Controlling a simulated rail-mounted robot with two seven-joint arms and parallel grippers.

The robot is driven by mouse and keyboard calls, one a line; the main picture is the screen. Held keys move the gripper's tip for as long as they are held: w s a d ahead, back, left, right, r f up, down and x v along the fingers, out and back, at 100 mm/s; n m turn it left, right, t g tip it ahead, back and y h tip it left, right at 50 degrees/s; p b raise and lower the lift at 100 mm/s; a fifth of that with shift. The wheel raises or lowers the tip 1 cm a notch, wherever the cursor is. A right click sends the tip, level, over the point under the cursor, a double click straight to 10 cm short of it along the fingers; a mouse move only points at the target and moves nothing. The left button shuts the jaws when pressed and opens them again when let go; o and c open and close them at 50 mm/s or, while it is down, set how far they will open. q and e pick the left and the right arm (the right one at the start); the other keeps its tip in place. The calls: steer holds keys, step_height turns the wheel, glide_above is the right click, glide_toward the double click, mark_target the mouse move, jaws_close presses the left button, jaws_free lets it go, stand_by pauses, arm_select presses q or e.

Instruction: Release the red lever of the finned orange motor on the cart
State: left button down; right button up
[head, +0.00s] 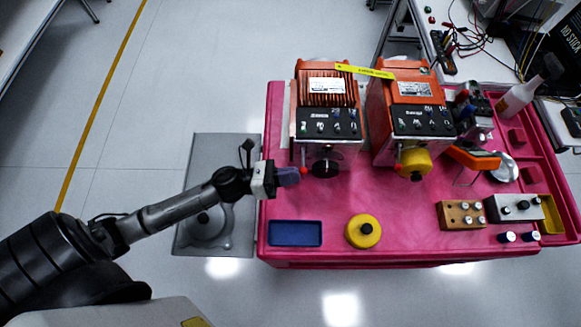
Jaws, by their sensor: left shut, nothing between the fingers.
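The finned orange motor (327,91) stands at the back left of the pink cart (300,195), with a dark front panel and a black round wheel at its front. A red lever knob (304,171) shows low at its front left, on a thin stem. My left gripper (293,176) is shut and empty, just left of the red knob. Whether it touches the knob or the lever cannot be told. My right gripper is not in view.
A second orange motor (414,92) with a yellow knob stands to the right. A blue tray (295,233) and a yellow disc (363,231) lie at the cart's front. Control boxes and a bottle (518,97) crowd the right side.

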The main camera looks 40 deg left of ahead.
arm_select(q)
steer(key=shift+r+n+p, duration=0.4)
steer(key=shift+n+p, duration=0.15)
steer(key=shift+n, duration=0.05)
steer(key=shift+r+n+y+p, duration=0.3)
steer(key=shift+r+n+p, duration=0.15)
steer(key=shift+n+p, duration=0.5)
steer(key=shift+r+n+t+p, duration=0.15)
steer(key=shift+n+t+p, duration=0.15)
steer(key=shift+p, duration=0.1)
steer(key=shift+r+n+p, duration=0.2)
steer(key=shift+n+p, duration=0.25)
steer(key=shift+p, duration=0.05)
stand_by(0.3)
steer(key=shift+r+y, duration=0.1)
steer(key=shift+y, duration=0.2)
stand_by(0.5)
steer(key=shift+n+p, duration=0.3)
steer(key=shift+p, duration=0.05)
stand_by(0.4)
